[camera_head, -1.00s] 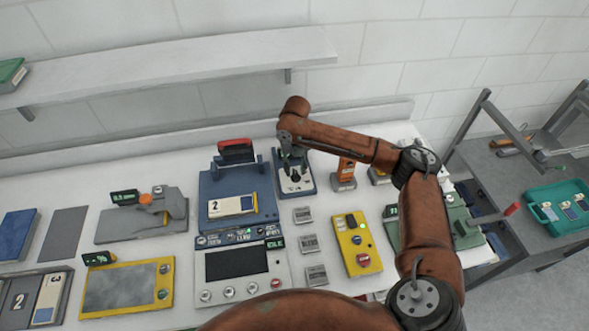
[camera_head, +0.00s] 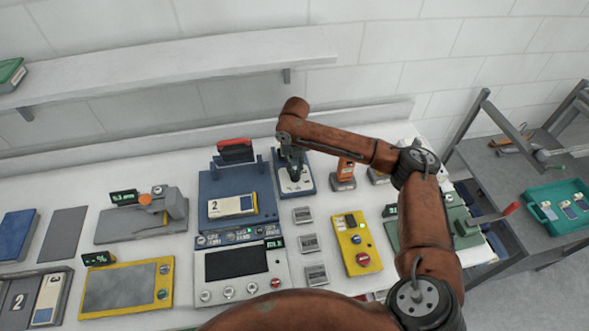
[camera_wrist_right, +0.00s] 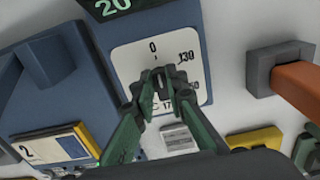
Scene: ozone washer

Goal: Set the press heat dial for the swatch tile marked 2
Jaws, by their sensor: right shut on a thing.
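The swatch tile marked 2 (camera_head: 226,207) lies on the blue press (camera_head: 206,188); it also shows at the lower left of the right wrist view (camera_wrist_right: 38,150). The press heat dial has a white scale plate (camera_wrist_right: 128,62) with 0 at the top and 130 to the right; lower numbers are partly hidden. My right gripper (camera_wrist_right: 158,92) is over the plate, its green fingers shut on the dial knob, which they mostly hide. In the head view this gripper (camera_head: 293,162) is above the plate, right of the press. A dark display (camera_wrist_right: 112,6) above the plate reads 20.
An orange-handled tool (camera_head: 345,172) stands close to the right of the dial. Small grey blocks (camera_head: 303,215) and a yellow box (camera_head: 355,243) are in front. A grey tray (camera_head: 65,292) at the lower left holds tiles. A shelf (camera_head: 170,68) runs along the wall.

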